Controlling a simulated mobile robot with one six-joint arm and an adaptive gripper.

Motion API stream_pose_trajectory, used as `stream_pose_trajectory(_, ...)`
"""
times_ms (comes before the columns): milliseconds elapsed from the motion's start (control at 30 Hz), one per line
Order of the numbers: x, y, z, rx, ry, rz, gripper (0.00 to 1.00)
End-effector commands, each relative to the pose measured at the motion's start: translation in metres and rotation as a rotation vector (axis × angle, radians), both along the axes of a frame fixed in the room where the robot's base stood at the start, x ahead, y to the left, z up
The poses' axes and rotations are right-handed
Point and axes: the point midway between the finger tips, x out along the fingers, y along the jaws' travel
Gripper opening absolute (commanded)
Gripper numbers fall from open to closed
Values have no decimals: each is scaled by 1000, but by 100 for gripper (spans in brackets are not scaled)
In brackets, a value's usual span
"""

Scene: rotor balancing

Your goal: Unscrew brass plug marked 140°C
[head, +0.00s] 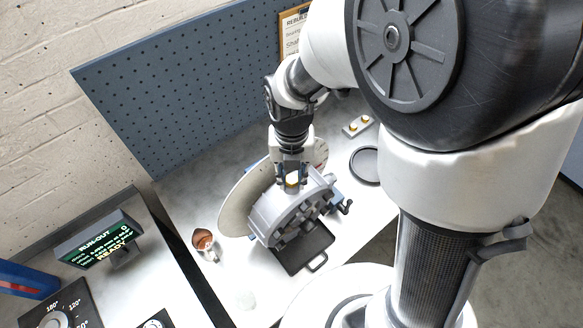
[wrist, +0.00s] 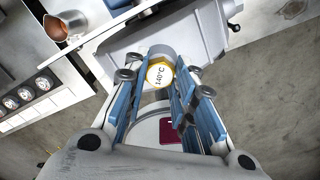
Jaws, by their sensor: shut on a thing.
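The brass plug marked 140°C (wrist: 159,74) shows in the wrist view between the blue-padded fingers of my gripper (wrist: 160,84), its label facing the camera. It sits at the edge of a grey metal housing (wrist: 205,28); whether its thread is engaged is hidden. In the head view my gripper (head: 291,180) points down and is shut on the plug at the top of the grey housing (head: 270,216). The fingers partly hide the plug there.
A large pale disc (head: 234,208) stands behind the housing. A black tray (head: 306,252) lies in front, a copper pot (head: 203,240) to the left. A small block with brass pieces (head: 358,126) and a black round dish (head: 365,165) are at right. A display (head: 98,243) reads READY.

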Motion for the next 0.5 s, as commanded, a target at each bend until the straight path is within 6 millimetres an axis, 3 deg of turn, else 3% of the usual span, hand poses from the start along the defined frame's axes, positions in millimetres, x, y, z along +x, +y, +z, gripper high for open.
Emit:
stream_pose_trajectory(200, 0, 0, 0, 0, 0, 10, 2)
stream_pose_trajectory(500, 0, 0, 0, -1, 1, 200, 2)
